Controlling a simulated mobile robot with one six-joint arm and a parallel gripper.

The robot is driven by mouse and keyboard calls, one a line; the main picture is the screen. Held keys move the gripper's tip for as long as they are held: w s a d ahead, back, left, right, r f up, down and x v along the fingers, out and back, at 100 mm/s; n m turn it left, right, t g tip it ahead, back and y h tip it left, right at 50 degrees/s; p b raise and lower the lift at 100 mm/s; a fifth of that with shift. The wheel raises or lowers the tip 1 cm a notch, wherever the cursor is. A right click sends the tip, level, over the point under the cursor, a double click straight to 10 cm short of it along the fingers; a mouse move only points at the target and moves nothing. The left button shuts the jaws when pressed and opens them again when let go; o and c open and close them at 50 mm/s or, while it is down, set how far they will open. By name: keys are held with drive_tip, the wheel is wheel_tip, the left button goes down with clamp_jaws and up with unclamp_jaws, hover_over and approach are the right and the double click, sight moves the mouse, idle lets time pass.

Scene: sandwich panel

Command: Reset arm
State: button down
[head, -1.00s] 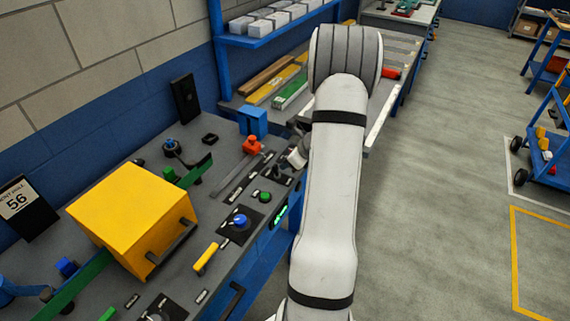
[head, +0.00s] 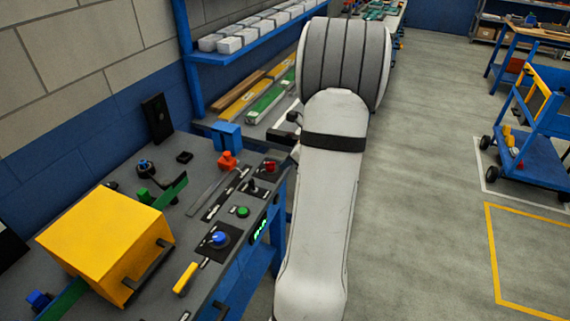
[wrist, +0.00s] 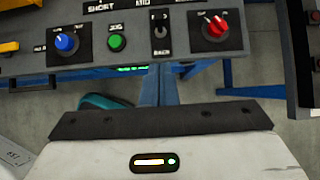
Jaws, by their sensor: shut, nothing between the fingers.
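My white arm rises up the middle of the head view, to the right of the workbench (head: 205,175). Its upper joint hides most of my gripper there. In the wrist view my gripper (wrist: 160,121) fills the bottom as a pale body with a dark front edge and a small lit indicator. It is shut and empty, apart from the panel. Beyond it is the bench's control strip with a blue knob (wrist: 66,42), a green button (wrist: 117,42), a black toggle switch (wrist: 160,32) and a red knob (wrist: 215,27).
A yellow box (head: 95,235) with a dark handle stands on the bench. A yellow-handled lever (head: 186,278) lies near its front edge. A blue shelf (head: 250,45) is behind. Grey floor on the right is open up to a blue cart (head: 530,150).

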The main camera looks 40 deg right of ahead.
idle(0.3)
drive_tip(key=s+a+r+n+g, duration=0.15)
drive_tip(key=a+r+n, duration=0.25)
drive_tip(key=a+n, duration=0.45)
drive_tip(key=s+a+r+n+g, duration=0.15)
drive_tip(key=a+r+n, duration=0.35)
drive_tip(key=a, duration=0.7)
drive_tip(key=s+a+r+n+h, duration=0.2)
drive_tip(key=s+a+n, duration=0.9)
drive_tip(key=n, duration=0.6)
drive_tip(key=shift+s+a+r+g+h, duration=0.2)
drive_tip(key=shift+s+r+g+h, duration=0.1)
drive_tip(key=shift+s+h, duration=0.3)
drive_tip(key=shift+n, duration=0.25)
